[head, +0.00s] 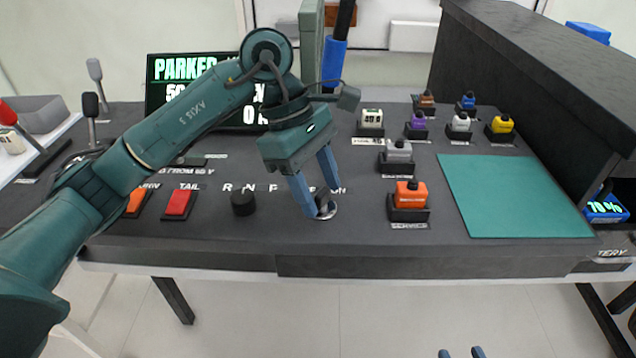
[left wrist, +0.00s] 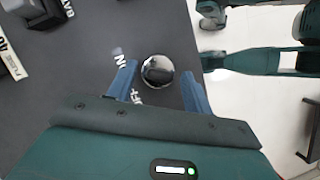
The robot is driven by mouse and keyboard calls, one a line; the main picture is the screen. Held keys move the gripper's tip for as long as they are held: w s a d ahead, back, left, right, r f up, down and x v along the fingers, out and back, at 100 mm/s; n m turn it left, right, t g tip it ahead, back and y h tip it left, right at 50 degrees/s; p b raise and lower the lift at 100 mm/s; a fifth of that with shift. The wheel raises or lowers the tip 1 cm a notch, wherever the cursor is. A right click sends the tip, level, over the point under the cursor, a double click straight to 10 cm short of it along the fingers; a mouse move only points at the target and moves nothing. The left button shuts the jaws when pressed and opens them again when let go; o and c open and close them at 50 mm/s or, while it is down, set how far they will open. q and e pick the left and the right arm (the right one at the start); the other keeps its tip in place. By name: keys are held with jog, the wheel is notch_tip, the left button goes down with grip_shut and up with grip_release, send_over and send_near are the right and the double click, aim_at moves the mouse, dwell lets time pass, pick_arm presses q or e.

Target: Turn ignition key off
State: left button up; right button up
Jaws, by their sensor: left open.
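The ignition key switch (head: 326,211) is a small round silver piece near the front edge of the dark console. It also shows in the left wrist view as a shiny round knob (left wrist: 157,71) with a dark middle. Partly covered white lettering, with "FF" readable, lies beside it. My left gripper (head: 325,208) is open above the switch, its blue fingers pointing down at either side of it. In the left wrist view the left gripper's fingertips (left wrist: 166,72) stand apart from the knob. The key's exact angle is hard to tell. My right gripper (head: 461,353) shows only two separated blue fingertips at the bottom edge.
A black knob (head: 243,203) and a red TAIL switch (head: 179,203) sit left of the ignition. An orange block (head: 410,195) in a black holder stands to the right. Further right is a flat green mat (head: 510,197). A PARKED display (head: 165,95) stands behind my left arm.

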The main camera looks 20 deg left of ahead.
pick_arm(q)
jog(key=c, duration=1)
